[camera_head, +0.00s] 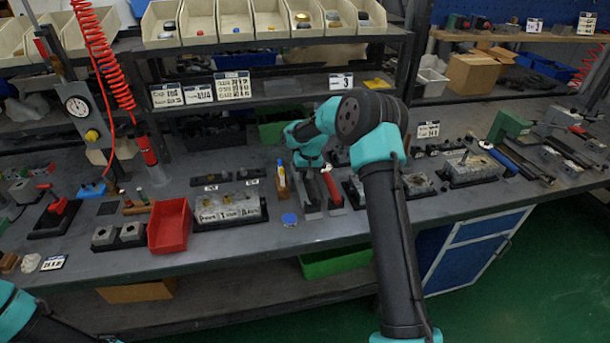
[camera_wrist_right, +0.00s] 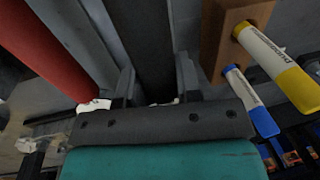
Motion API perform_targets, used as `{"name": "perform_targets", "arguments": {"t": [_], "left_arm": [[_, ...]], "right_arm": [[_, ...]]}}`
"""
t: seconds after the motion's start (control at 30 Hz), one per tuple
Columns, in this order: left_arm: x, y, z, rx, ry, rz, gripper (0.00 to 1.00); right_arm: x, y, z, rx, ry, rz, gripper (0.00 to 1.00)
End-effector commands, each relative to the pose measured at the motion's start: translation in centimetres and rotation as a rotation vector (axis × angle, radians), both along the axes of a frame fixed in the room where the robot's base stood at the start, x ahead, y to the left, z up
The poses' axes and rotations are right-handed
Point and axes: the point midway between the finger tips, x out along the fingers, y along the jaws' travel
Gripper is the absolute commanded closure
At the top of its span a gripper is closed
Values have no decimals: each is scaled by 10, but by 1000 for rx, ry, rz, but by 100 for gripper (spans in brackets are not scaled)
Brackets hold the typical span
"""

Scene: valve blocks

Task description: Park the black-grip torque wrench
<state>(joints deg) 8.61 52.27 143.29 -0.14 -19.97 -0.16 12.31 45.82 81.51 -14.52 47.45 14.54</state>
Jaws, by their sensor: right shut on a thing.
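My right gripper (camera_head: 309,178) reaches down over the middle of the bench. In the right wrist view its two fingers (camera_wrist_right: 157,88) are shut around the black grip (camera_wrist_right: 145,35) of the torque wrench. The rest of that wrench is hidden or out of the frame. A red-grip tool (camera_head: 332,188) lies right beside it in the head view, and its red grip (camera_wrist_right: 40,50) shows at the left in the right wrist view. Grey supports (camera_head: 312,214) are under the tools; I cannot tell whether the black-grip wrench touches them. My left gripper is out of view.
Markers (camera_head: 281,177) stand in a brown block (camera_wrist_right: 228,30) close beside the right gripper. A valve block (camera_head: 228,207) and a red bin (camera_head: 170,230) are to the left. A blue disc (camera_head: 289,219) lies in front. Metal blocks (camera_head: 470,165) are to the right.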

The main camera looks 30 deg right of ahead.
Motion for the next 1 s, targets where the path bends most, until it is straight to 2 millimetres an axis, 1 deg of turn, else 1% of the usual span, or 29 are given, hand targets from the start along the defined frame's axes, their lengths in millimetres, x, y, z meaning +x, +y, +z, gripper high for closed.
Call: {"name": "perform_targets", "arguments": {"t": [1.0], "left_arm": [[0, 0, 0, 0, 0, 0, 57]], "right_arm": [[0, 0, -21, -1, -2, 0, 100]]}}
